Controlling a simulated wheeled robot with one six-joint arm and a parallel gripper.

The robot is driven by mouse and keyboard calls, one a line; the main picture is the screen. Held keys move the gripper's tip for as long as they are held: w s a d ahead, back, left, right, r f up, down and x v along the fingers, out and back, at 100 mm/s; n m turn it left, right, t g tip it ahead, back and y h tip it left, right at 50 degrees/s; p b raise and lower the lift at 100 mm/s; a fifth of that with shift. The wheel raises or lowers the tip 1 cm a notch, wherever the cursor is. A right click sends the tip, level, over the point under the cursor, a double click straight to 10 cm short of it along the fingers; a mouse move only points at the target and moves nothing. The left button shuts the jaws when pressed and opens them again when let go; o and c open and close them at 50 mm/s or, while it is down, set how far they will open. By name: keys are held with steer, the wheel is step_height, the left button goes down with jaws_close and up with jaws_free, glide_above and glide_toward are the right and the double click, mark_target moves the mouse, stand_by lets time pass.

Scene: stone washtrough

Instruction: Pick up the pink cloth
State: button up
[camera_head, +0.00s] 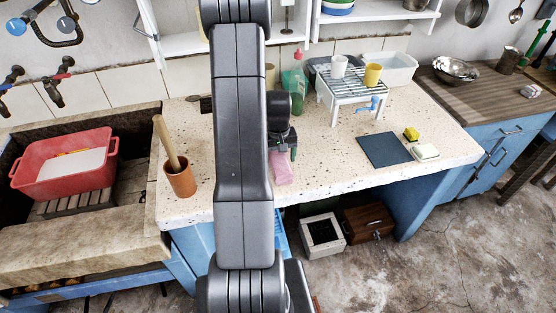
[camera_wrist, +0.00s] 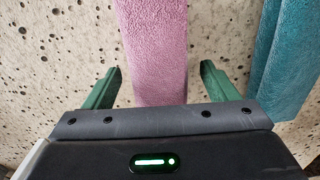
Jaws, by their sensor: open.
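The pink cloth (camera_head: 283,168) lies on the speckled stone counter, partly hidden behind my arm in the head view. In the wrist view the pink cloth (camera_wrist: 155,50) is a long fuzzy strip running between my gripper's two green fingers. My gripper (camera_wrist: 160,85) is open, with one finger on each side of the cloth and a visible gap on both sides. In the head view my gripper (camera_head: 283,150) is over the counter at the cloth, mostly hidden by my arm. Whether the fingers touch the counter I cannot tell.
A teal cloth (camera_wrist: 288,60) lies close by the right finger. A terracotta pot (camera_head: 181,182) with a wooden handle stands at the counter's left. A green bottle (camera_head: 295,82) and a white rack (camera_head: 355,90) with cups stand behind. A dark blue mat (camera_head: 384,150) lies to the right.

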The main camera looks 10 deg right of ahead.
steer(key=shift+c, duration=0.4)
steer(key=c, duration=1.1)
